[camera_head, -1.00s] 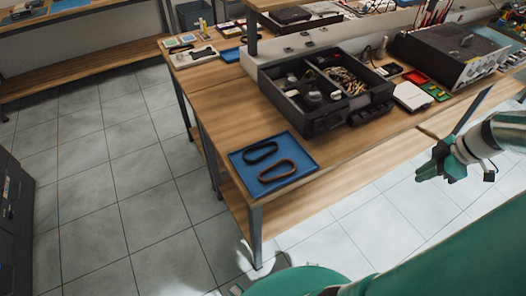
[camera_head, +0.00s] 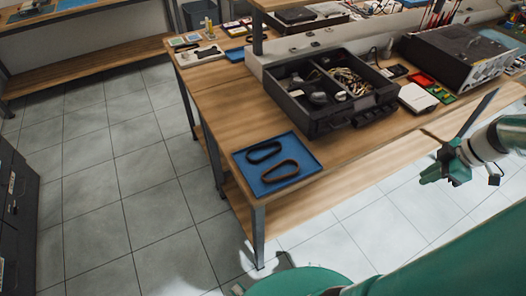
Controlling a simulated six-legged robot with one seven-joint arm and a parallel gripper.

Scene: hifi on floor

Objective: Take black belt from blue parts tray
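The blue parts tray (camera_head: 301,151) lies flat near the front left corner of the wooden workbench (camera_head: 232,99). Two oval belt loops lie in it. The black belt (camera_head: 249,156) is the one at the back left of the tray. A dark brown belt (camera_head: 266,188) lies in front of it, to the right. My gripper (camera_head: 425,177) is at the right of the picture, in front of the bench and well away from the tray. It is small and seen from the side, and the gap between its fingers is not clear. I see nothing in it.
A black toolbox (camera_head: 310,126) with several parts inside stands behind the tray. A white box (camera_head: 417,98) and a black case (camera_head: 455,60) are further right. A dark cabinet (camera_head: 18,215) is at the left. Tiled floor is clear between cabinet and bench.

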